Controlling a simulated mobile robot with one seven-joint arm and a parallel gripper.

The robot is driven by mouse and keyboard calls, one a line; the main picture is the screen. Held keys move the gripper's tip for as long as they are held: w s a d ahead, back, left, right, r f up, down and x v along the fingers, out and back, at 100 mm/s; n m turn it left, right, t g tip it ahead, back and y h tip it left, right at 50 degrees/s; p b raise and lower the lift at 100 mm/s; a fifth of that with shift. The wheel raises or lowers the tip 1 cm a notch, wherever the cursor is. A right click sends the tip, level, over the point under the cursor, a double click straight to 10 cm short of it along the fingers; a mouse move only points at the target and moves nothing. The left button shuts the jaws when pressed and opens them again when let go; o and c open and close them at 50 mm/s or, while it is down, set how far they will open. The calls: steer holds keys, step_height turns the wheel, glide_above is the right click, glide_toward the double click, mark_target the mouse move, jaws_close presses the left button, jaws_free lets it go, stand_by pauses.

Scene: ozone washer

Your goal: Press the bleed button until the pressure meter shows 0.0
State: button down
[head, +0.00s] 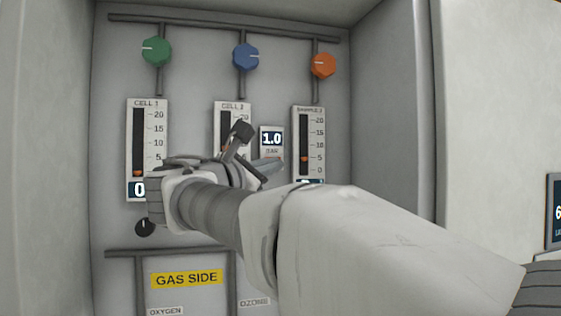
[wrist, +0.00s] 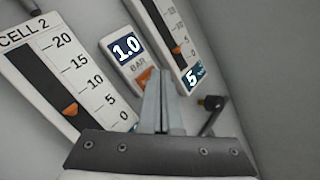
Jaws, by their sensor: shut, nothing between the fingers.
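The pressure meter (head: 271,139) is a small pale panel between the Cell 2 and right-hand scales, its dark display reading 1.0 BAR. It also shows in the wrist view (wrist: 127,48), reading 1.0. Just below its BAR label is a small orange part (wrist: 146,78), partly hidden by my fingers; it may be the bleed button, but no label shows. My gripper (wrist: 162,75) is shut and empty, its fingertips close to the lower right of the orange part. I cannot tell whether they touch it. In the head view my gripper (head: 270,166) is just below the meter.
Cell 1 (head: 147,150), Cell 2 (wrist: 62,75) and right-hand (head: 308,140) scales flank the meter. Green (head: 156,51), blue (head: 246,57) and orange (head: 323,66) knobs sit above. A dark lever with a brass end (wrist: 212,106) stands right of my fingers. Recess walls enclose both sides.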

steer(key=shift+w+a, duration=0.1)
steer(key=shift+w, duration=0.3)
stand_by(0.7)
stand_by(0.3)
steer(key=shift+s+d, duration=0.2)
steer(key=shift+s, duration=0.55)
steer(key=shift+s+b, duration=0.1)
steer(key=shift+b, duration=0.25)
steer(key=s+b, duration=0.1)
steer(key=s, duration=0.1)
steer(key=s+d+b, duration=0.1)
steer(key=s, duration=0.1)
steer(key=shift+s+d, duration=0.2)
steer(key=shift+s, duration=0.1)
